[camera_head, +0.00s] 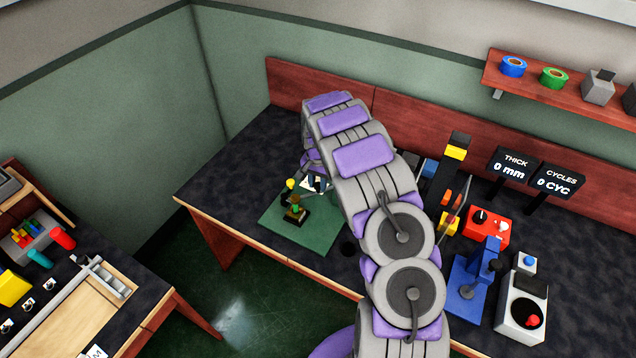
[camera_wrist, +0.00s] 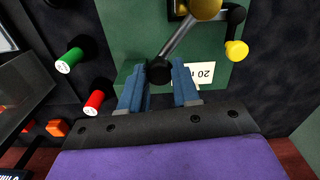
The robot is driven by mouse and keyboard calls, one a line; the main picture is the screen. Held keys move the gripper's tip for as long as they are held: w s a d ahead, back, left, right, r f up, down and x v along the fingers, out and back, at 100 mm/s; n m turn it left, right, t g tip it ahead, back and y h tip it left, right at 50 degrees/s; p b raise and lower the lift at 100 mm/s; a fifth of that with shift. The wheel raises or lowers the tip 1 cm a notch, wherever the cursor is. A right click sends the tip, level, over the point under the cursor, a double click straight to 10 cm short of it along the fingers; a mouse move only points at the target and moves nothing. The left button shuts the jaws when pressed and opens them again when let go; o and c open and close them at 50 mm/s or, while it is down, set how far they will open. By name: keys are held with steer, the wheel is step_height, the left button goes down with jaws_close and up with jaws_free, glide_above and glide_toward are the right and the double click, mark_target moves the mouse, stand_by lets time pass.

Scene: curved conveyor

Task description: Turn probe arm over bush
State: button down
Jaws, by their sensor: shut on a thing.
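In the wrist view, the two blue fingers of my gripper (camera_wrist: 160,68) are closed about a black knob (camera_wrist: 160,71) at the lower end of a grey rod. This rod, which looks like the probe arm (camera_wrist: 180,37), slants up to a gold rounded part (camera_wrist: 205,8) at the top edge. A yellow ball (camera_wrist: 236,50) on a black piece is to the right. I cannot tell for certain which part is the bush. In the head view my arm hides most of the gripper and the rod; a small stand with a black base (camera_head: 292,217) shows beside them.
The stand is on a green mat (camera_head: 275,237). A white card marked 20 (camera_wrist: 203,73) lies by the right finger. Red (camera_wrist: 95,103) and green (camera_wrist: 68,61) cylinders are at left. A blue press (camera_head: 472,280) and a red box (camera_head: 487,227) stand right of my arm.

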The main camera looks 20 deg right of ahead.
mark_target(318, 184)
steer(key=c, duration=0.8)
jaws_free()
step_height(318, 184, up, 17)
steer(key=shift+w+d+r+p, duration=0.1)
steer(key=shift+r+p, duration=0.05)
steer(key=shift+p, duration=1)
